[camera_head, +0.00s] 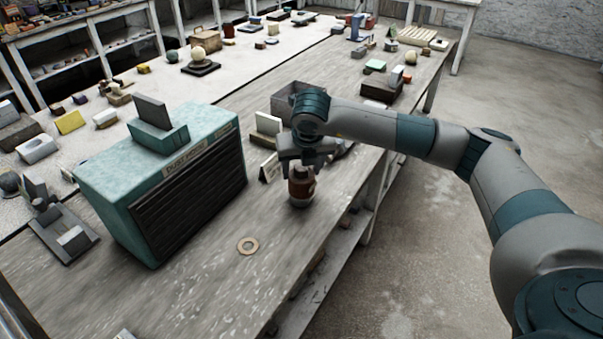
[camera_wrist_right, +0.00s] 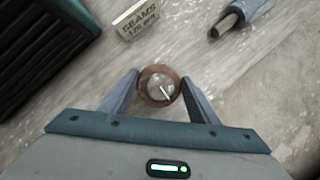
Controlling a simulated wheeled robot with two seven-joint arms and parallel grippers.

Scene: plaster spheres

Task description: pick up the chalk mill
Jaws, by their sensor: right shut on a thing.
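In the right wrist view the mill (camera_wrist_right: 159,85) shows from above as a brown ring with a pale top, between the two fingers of the gripper (camera_wrist_right: 160,97). I cannot tell whether its base touches the table. My left gripper is not in view.
A teal box with dark slats (camera_head: 160,185) stands to the left of the mill. A small sign (camera_head: 269,168) and a grey open bin (camera_head: 290,100) stand behind. The table's right edge is close.

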